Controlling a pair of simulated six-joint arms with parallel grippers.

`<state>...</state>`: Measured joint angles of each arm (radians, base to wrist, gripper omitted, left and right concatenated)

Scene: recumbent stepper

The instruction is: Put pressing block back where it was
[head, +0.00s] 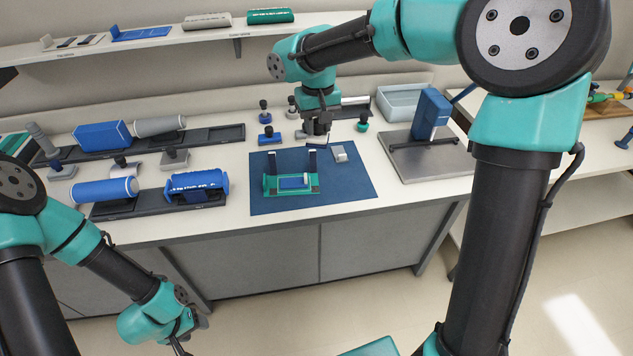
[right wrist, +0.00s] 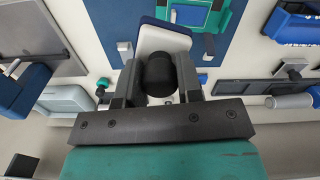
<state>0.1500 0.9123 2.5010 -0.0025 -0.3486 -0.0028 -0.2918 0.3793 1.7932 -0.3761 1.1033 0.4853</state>
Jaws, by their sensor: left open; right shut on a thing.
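My right gripper (head: 318,138) is over the back of the workbench, just behind the blue mat (head: 352,187). In the right wrist view its fingers (right wrist: 160,85) are shut on a round black knob (right wrist: 160,72). I take the knob to be the handle of the pressing block; a pale plate (right wrist: 165,40) shows beyond it. In the head view the gripper mostly hides the held block, and I cannot tell whether it touches the bench. My left gripper (head: 184,340) is open and low at the lower left, in front of the bench, away from everything on it.
A green fixture (head: 271,187) with a blue inset lies on the mat, a small grey block (head: 340,153) behind it. Knobbed blue pieces (head: 268,137) stand left of my right gripper. A grey stand (head: 425,161) is at right; dark trays (head: 130,208) are at left.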

